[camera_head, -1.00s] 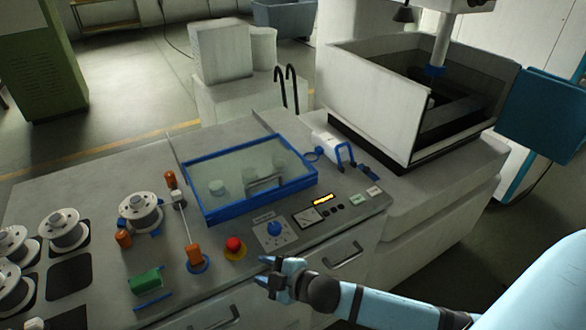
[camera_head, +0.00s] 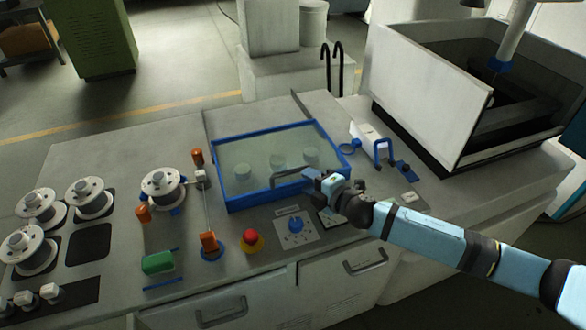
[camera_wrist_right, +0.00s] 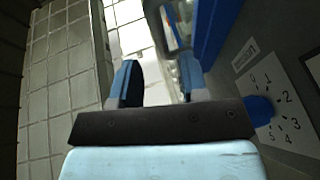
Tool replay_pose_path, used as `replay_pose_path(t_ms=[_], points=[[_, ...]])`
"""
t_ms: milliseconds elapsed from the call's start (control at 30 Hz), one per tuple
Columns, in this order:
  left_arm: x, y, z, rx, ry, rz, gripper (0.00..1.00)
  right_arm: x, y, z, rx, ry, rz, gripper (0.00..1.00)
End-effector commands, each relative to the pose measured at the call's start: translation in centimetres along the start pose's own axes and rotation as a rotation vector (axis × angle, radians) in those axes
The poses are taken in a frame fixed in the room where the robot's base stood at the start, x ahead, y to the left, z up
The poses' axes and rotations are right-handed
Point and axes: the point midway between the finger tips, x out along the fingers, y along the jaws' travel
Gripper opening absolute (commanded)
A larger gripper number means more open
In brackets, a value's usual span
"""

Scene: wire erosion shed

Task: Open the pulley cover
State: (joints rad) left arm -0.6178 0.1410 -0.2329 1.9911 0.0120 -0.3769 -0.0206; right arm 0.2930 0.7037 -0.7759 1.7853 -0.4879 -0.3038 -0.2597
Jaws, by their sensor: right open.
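The pulley cover is a clear pane in a blue frame (camera_head: 232,206), lying shut over several pale pulleys (camera_head: 279,162) on the grey bench. A grey bar handle (camera_head: 290,180) sits on the pane near its front right. My right gripper (camera_head: 325,180) is at the frame's front right corner, beside the handle's right end. In the wrist view its blue-tipped fingers (camera_wrist_right: 160,80) are apart with nothing seen between them. The blue frame (camera_wrist_right: 213,32) is just beyond the right finger there. Whether the gripper touches cover or handle I cannot tell. My left gripper does not show.
A dial panel (camera_head: 296,228) and red stop button (camera_head: 251,240) lie in front of the cover. Wire spools (camera_head: 163,188) stand left. A blue-handled tool (camera_head: 381,149) lies right of the cover, before a white open tank (camera_head: 430,90).

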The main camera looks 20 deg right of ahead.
Motion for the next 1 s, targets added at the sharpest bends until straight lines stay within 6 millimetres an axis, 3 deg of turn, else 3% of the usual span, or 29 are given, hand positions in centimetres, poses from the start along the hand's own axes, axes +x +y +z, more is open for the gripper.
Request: replay_pose_path(t_ms=[100,300,500,767,967,1000], points=[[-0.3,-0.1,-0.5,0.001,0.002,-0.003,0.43,2.6,0.2,0.0,0.001,-0.001,0.001,0.41],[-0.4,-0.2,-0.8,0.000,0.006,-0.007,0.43,5.7,0.1,0.0,0.002,-0.001,0.001,0.41],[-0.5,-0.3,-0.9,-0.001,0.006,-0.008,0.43,7.0,0.0,0.0,0.002,0.000,-0.001,0.41],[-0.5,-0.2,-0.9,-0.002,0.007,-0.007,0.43,7.2,-0.1,0.0,0.002,0.000,-0.001,0.41],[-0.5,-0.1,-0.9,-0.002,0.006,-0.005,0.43,7.1,-0.1,0.0,0.002,0.000,-0.001,0.00],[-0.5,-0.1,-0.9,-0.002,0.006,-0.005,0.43,7.1,-0.1,0.0,0.002,0.000,-0.001,0.00]])
